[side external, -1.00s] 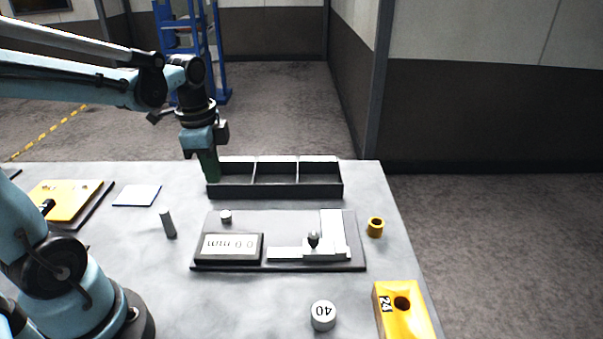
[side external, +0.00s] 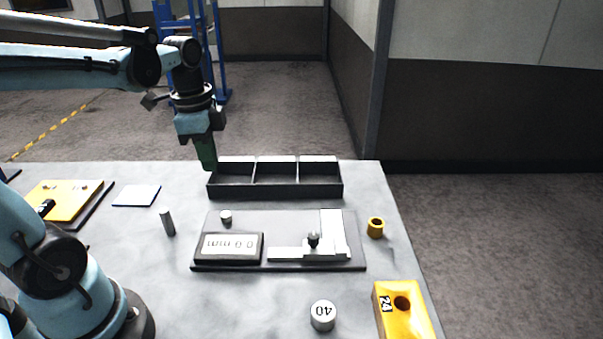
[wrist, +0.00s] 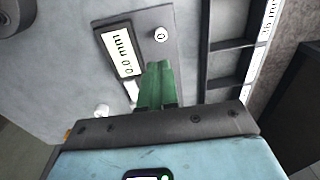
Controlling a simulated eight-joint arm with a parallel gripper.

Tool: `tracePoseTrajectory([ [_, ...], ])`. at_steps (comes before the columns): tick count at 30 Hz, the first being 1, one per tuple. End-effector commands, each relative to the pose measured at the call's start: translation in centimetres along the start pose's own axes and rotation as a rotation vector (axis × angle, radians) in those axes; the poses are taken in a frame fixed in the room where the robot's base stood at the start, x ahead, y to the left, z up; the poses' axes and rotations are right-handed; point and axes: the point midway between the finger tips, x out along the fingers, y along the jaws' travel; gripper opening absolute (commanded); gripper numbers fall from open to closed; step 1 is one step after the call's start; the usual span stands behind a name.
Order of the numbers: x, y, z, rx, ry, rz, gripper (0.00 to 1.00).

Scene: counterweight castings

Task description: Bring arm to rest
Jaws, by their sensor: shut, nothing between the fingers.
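My gripper (side external: 207,165) is in the air above the back left corner of the black three-compartment tray (side external: 275,192) in the side view. Its green fingers are shut with nothing between them. In the wrist view the closed fingers of my gripper (wrist: 158,70) point over the table, with the tray (wrist: 222,80) to their right. The compartments look empty where I can see into them.
A measuring fixture with a display (side external: 228,247) lies in front of the tray. A grey pin (side external: 167,223), a yellow ring (side external: 376,228), a white cylinder marked 40 (side external: 323,316) and a yellow block marked 24 (side external: 403,312) stand apart on the table (side external: 260,300).

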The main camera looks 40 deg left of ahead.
Motion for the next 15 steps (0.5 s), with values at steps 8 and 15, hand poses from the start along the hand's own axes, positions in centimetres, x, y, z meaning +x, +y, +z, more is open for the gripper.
tracePoseTrajectory([
  [8, 0.3, 1.7, -1.6, -0.158, 0.067, -0.095, 0.0],
  [15, 1.0, 4.8, -4.5, -0.505, 0.301, -0.22, 0.0],
])
